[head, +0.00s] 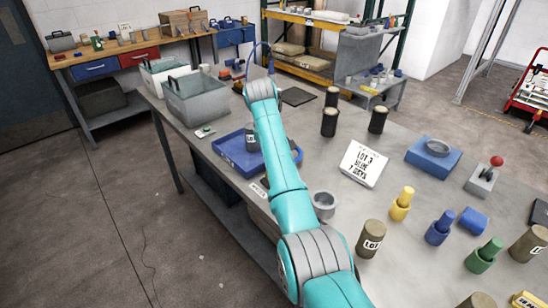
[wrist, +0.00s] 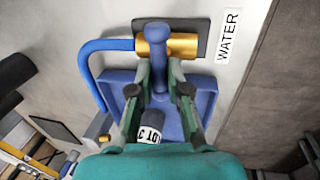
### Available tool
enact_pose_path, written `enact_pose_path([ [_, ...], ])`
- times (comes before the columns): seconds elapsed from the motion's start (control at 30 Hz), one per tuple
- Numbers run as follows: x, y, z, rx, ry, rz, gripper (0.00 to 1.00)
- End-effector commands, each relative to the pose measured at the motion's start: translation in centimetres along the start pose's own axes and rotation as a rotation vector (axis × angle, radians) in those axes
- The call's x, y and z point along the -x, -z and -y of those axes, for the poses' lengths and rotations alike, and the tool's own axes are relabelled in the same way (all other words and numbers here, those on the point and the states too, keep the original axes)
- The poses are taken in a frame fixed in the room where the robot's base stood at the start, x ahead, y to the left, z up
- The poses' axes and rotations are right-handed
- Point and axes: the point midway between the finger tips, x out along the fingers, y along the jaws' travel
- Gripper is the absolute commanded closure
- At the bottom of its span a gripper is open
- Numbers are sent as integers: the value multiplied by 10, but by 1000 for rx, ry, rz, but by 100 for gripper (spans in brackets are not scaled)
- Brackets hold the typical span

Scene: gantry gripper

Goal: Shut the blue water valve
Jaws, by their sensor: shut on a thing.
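In the wrist view my gripper (wrist: 158,98) is shut on the blue valve handle (wrist: 157,68), with one green finger on each side of it. The handle runs from the brass valve body (wrist: 182,45) toward my gripper and appears crosswise to that body. A blue pipe (wrist: 112,45) meets the body on the left and bends down. A white label reading WATER (wrist: 228,36) lies to the right. In the head view my teal arm hides the gripper and the valve. A white label (head: 260,189) shows at the table's front edge there.
A blue tray (head: 229,152) lies close by and shows behind the fingers in the wrist view (wrist: 204,96). It holds a dark cylinder marked LOT (wrist: 150,125). Grey bins (head: 196,101) stand at the table's far left end. Dark cylinders (head: 329,122) and a white sign (head: 363,165) stand right of my arm.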

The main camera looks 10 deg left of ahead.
Motion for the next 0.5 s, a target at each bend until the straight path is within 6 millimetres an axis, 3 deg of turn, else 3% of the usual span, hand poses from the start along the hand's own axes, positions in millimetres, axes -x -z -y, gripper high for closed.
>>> enact_pose_path([
  [0.07, 0, 0, -1, -1, -1, 0, 100],
  [0.1, 0, 0, -1, -1, -1, 0, 79],
  [0.2, 0, 0, -1, 0, -1, 0, 58],
  [0.5, 1, 0, 0, 1, 0, -1, 58],
])
